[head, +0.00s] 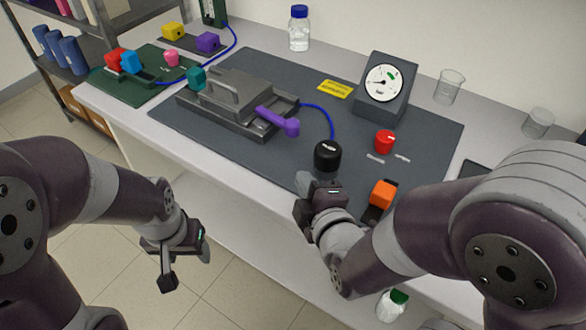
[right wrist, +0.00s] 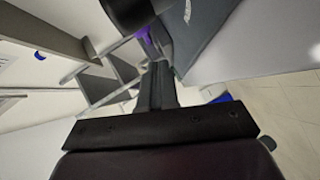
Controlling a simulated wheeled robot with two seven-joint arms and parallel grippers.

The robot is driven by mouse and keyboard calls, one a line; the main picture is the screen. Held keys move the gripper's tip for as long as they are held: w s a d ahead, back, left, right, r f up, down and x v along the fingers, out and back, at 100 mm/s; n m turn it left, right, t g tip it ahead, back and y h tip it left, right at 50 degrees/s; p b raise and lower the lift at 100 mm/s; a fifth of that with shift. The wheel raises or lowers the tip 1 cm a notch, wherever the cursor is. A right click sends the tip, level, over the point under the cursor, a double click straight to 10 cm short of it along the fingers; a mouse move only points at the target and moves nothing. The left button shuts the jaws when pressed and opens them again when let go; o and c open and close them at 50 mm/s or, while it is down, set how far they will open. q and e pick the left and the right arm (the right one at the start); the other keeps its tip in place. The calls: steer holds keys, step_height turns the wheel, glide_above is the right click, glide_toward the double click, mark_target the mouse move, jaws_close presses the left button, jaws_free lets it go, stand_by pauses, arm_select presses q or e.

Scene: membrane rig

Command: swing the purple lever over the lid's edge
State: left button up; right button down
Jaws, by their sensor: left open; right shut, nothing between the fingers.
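The purple lever (head: 278,121) reaches out from the right side of the grey metal rig, its rounded end over the dark mat. A small purple patch in the right wrist view (right wrist: 147,34) looks like it. My left gripper (head: 187,267) is open and empty, low in front of the bench and well away from the lever. My right gripper (head: 316,190) is shut and empty, close by the black knob (head: 327,157); I cannot tell whether they touch. Its fingers fill the middle of the right wrist view (right wrist: 157,85).
A gauge (head: 384,84), a red knob (head: 385,141) and an orange block (head: 383,192) stand right of the lever. A teal knob (head: 196,77) is left of the lid. A blue tube (head: 326,112) runs from rig to black knob. Mat in front of the rig is clear.

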steer(key=f, duration=0.1)
steer(key=n+t+b, duration=0.1)
steer(key=a+f+n+b, duration=0.1)
steer(key=shift+s+f+y, duration=0.25)
steer(key=shift+f+y, duration=0.05)
steer(key=shift+y, duration=0.1)
steer(key=shift+s+a+r+n+t, duration=0.1)
steer(key=shift+s+r+n+t, duration=0.15)
steer(key=shift+n+t, duration=0.35)
steer(key=shift+r, duration=0.4)
steer(key=shift+w+a+r, duration=0.15)
steer(key=shift+w+r, duration=0.05)
steer(key=shift+w, duration=0.15)
glide_toward(283, 125)
steer(key=a, duration=0.3)
steer(key=shift+w+f, duration=0.3)
steer(key=shift+w, duration=0.05)
steer(key=w, duration=0.1)
steer(key=w+d, duration=0.1)
steer(key=w, duration=0.1)
steer(key=shift+d, duration=0.3)
arm_select(q)
step_height(283, 125, down, 5)
steer(key=shift+w+r, duration=0.1)
arm_select(e)
steer(key=shift+w+d, duration=0.1)
steer(key=shift+w, duration=0.05)
